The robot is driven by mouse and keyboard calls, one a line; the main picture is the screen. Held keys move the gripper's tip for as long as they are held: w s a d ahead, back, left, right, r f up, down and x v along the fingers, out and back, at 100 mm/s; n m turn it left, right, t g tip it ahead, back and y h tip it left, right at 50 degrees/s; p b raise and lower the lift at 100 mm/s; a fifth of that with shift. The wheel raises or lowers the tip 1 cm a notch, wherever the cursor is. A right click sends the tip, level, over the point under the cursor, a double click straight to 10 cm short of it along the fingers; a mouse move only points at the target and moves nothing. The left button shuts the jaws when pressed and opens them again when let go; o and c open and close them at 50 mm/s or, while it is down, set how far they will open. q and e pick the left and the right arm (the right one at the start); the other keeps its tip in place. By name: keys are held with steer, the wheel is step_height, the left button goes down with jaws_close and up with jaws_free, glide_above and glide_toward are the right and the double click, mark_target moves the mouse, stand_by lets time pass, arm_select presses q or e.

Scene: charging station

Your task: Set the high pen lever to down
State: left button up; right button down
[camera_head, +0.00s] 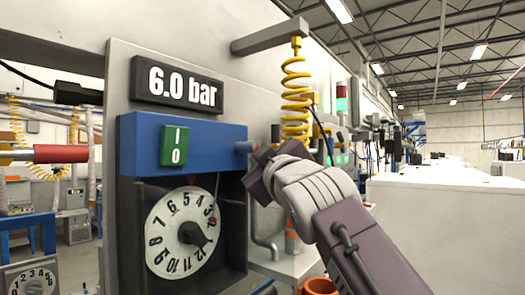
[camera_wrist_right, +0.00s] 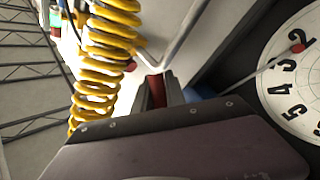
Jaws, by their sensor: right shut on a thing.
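My right gripper (camera_head: 258,166) reaches in from the right in the head view, beside the right edge of the blue panel (camera_head: 212,134). It is shut on a small part there, which I take to be the high pen lever; the jaws mostly hide it. In the right wrist view a red piece (camera_wrist_right: 156,88) shows between the fingers of the gripper (camera_wrist_right: 162,98). A short blue-grey stub (camera_head: 244,147) sticks out of the panel next to the jaws. The round dial (camera_head: 168,235) below carries a thin pen with a red tip (camera_wrist_right: 298,48). My left gripper is not in view.
A yellow coiled hose (camera_head: 297,90) hangs from a grey bracket (camera_head: 270,36) close behind the right gripper. An orange-brown ring (camera_head: 320,287) sits below my arm.

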steer(key=shift+s, duration=0.1)
stand_by(0.5)
steer(key=c, duration=1.4)
jaws_free()
steer(key=shift+o, duration=0.2)
steer(key=shift+d+f, duration=0.1)
steer(key=shift+d, duration=0.05)
steer(key=shift+f+h, duration=0.15)
steer(key=shift+h, duration=0.15)
